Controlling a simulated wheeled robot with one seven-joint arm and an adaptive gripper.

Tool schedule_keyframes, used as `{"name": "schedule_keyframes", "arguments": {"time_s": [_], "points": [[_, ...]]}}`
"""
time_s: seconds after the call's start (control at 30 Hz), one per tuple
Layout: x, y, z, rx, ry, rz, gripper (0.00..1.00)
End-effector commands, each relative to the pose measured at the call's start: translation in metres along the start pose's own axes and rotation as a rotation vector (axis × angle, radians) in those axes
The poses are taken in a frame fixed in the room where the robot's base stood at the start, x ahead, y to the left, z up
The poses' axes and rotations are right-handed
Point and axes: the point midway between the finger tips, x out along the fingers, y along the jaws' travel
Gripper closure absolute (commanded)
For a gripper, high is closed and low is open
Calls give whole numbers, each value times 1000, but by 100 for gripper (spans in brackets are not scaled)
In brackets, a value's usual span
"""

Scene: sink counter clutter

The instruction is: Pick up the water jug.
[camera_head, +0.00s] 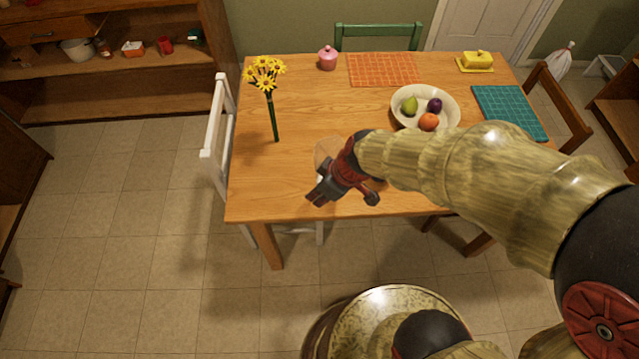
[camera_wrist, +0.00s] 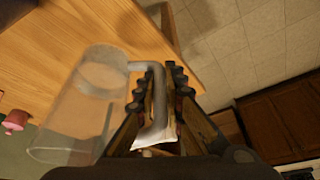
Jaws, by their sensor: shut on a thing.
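The water jug (camera_wrist: 82,105) is a clear, see-through vessel with a grey handle (camera_wrist: 158,110). In the wrist view it fills the left half, with the handle between my two fingers. My gripper (camera_wrist: 157,82) is shut on that handle. In the head view my gripper (camera_head: 342,188) is over the near part of the wooden table, and a faint clear part of the jug (camera_head: 326,150) shows behind it. The rest of the jug is hidden there by my gripper. I cannot tell whether its base touches the table.
On the table (camera_head: 300,105) are yellow flowers (camera_head: 264,75), a pink jar (camera_head: 328,58), a fruit bowl (camera_head: 452,98), an orange mat (camera_head: 384,70), a teal mat (camera_head: 510,112) and a yellow butter dish (camera_head: 476,61). Chairs, including a white one (camera_head: 217,125), surround it. The table's left-middle is clear.

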Motion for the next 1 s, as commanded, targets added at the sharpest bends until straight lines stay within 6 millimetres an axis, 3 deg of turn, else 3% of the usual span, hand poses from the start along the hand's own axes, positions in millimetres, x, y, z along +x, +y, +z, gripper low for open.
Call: {"name": "schedule_keyframes", "arguments": {"time_s": [0.5,1.0], "points": [[-25,-36,10,-1,1,1,100],[-31,-46,13,0,1,1,100]]}}
